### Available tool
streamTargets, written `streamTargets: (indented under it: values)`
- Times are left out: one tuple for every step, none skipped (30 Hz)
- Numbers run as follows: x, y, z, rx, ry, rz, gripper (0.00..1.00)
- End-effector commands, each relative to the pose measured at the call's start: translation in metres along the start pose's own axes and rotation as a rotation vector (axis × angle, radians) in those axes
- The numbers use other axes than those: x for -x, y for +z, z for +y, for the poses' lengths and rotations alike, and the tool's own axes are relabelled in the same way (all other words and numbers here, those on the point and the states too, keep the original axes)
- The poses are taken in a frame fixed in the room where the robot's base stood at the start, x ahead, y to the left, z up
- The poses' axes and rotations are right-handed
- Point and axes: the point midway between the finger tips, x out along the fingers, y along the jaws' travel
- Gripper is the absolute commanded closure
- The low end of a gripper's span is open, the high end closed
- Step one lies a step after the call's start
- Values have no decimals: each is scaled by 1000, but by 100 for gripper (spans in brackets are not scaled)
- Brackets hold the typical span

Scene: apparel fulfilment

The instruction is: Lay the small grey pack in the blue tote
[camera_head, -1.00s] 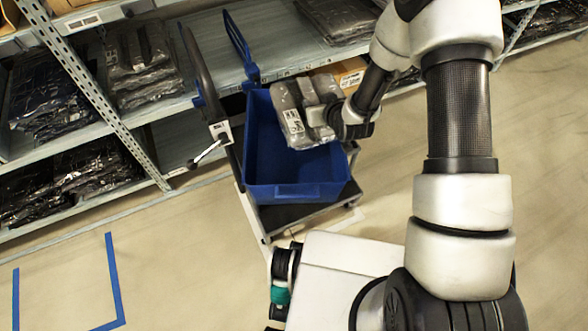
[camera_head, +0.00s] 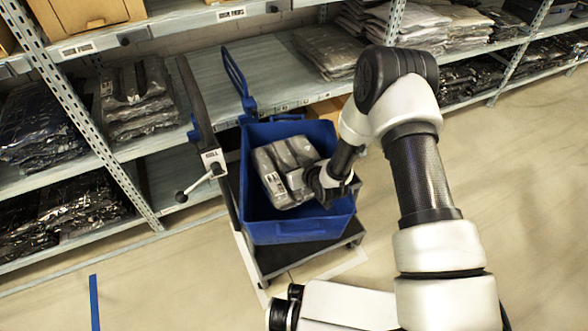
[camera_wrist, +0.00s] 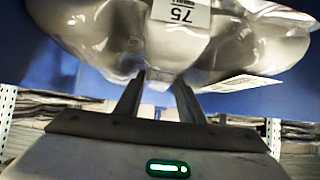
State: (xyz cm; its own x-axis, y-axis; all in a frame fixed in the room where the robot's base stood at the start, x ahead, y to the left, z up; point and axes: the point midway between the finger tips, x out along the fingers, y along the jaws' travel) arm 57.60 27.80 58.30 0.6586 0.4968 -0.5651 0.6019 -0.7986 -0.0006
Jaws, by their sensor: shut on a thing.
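The small grey pack (camera_head: 278,160) is a plastic-wrapped grey bundle with a white label. My gripper (camera_head: 300,180) is shut on its right side and holds it at the mouth of the blue tote (camera_head: 290,231), within the rim as seen from the head. In the wrist view the pack (camera_wrist: 120,45) fills the top, with a label reading 75, and my gripper's fingers (camera_wrist: 157,95) meet its near edge. Blue tote wall (camera_wrist: 60,70) shows behind it. I cannot tell whether the pack touches the tote floor.
The tote stands on a dark cart (camera_head: 305,255) with an upright handle post (camera_head: 200,115) at its left. Metal shelves (camera_head: 195,75) with several dark and grey packs run behind. A blue floor tape strip (camera_head: 94,302) lies at lower left. The floor at right is clear.

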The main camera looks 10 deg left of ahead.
Motion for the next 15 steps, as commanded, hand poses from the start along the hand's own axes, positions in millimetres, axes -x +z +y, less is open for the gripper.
streamTargets:
  values:
    - [-5, 8, 0, 2, -1, -1, 91]
    - [-6, 9, 0, 2, -1, -1, 91]
    - [-6, 10, 0, 2, -1, -1, 91]
    - [-6, 9, 0, 2, -1, -1, 91]
    - [-6, 8, 0, 2, -1, 0, 91]
    - [-6, 8, 0, 2, -1, 0, 91]
    - [-6, 8, 0, 2, -1, 0, 91]
    - [-6, 8, 0, 2, 0, 0, 91]
    - [-6, 8, 0, 2, 0, 0, 91]
    - [-6, 9, 0, 1, 0, -1, 63]
    - [-6, 9, 0, 1, 0, -1, 58]
    - [-6, 9, 0, 1, 0, -1, 51]
    - [-6, 8, 0, 1, 0, -1, 46]
    - [-6, 8, 0, 1, 0, -1, 46]
    - [-6, 8, 0, 1, 0, 0, 46]
